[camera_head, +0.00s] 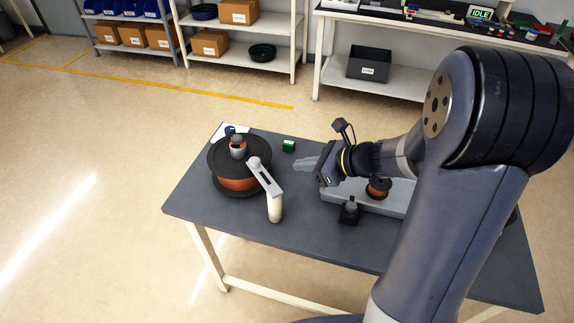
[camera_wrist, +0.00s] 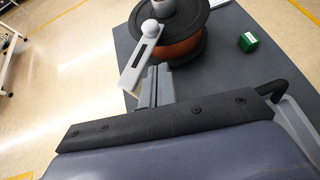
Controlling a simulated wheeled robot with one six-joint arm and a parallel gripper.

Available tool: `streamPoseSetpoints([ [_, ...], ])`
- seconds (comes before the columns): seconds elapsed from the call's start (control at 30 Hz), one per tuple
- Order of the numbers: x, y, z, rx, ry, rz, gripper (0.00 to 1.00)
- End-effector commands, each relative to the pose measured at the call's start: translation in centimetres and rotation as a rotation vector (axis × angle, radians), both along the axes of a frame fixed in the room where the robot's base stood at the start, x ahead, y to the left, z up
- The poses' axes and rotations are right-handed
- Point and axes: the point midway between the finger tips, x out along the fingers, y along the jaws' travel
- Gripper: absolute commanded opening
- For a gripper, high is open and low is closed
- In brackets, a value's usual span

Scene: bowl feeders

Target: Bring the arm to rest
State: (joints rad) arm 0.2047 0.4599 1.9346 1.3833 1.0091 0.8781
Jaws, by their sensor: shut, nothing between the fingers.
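My gripper (camera_head: 307,163) is at the end of my arm, above the middle of the grey table (camera_head: 330,235). Its fingers point left and are shut with nothing between them. In the wrist view the shut fingers (camera_wrist: 153,86) show near the middle, below a large black spool with orange winding (camera_wrist: 180,45). In the head view this spool (camera_head: 236,183) stands on the left of the table, left of my gripper and apart from it. My arm reaches in from the right, bent at a large joint, and hides the table's right part.
A white post with a slotted arm (camera_head: 274,205) stands beside the spool. A green box (camera_head: 289,146) lies behind my gripper. A grey tray (camera_head: 393,205) with a small spool (camera_head: 378,187) and a black block (camera_head: 349,211) are under my arm. Shelves stand behind; open floor lies left.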

Motion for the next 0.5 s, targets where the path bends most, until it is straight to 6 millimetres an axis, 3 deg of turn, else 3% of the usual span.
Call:
streamPoseSetpoints([
  [0.2, -1.2, -2.5, 1.6, -0.001, -0.001, -0.003, 0.00],
  [0.5, -1.6, -3.1, 2.0, -0.001, 0.000, 0.000, 0.00],
])
